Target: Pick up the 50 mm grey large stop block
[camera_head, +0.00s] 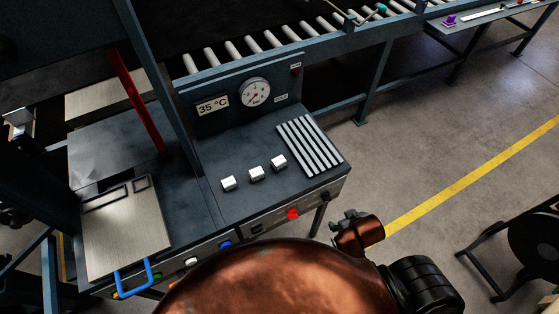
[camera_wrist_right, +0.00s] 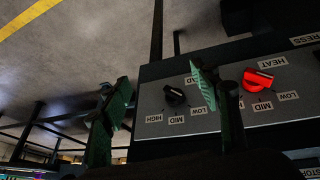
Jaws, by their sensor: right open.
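Three small pale grey blocks stand in a diagonal row on the dark top of the press: a left one (camera_head: 228,183), a middle one (camera_head: 256,173) and a right one (camera_head: 279,162). They look alike in size, and I cannot read which is the 50 mm large stop block. My right gripper (camera_head: 350,219) is beyond the front right edge of the press, away from the blocks. In the right wrist view my right gripper (camera_wrist_right: 158,105) is open, its green pads apart with nothing between them. The blocks do not show there. My left gripper is not in view.
A slatted rack (camera_head: 310,146) lies right of the blocks. A gauge panel (camera_head: 240,95) stands behind them. The front control face has a red knob (camera_wrist_right: 258,80) and a black knob (camera_wrist_right: 175,95). A metal plate (camera_head: 125,235) with a blue handle (camera_head: 135,277) is at left.

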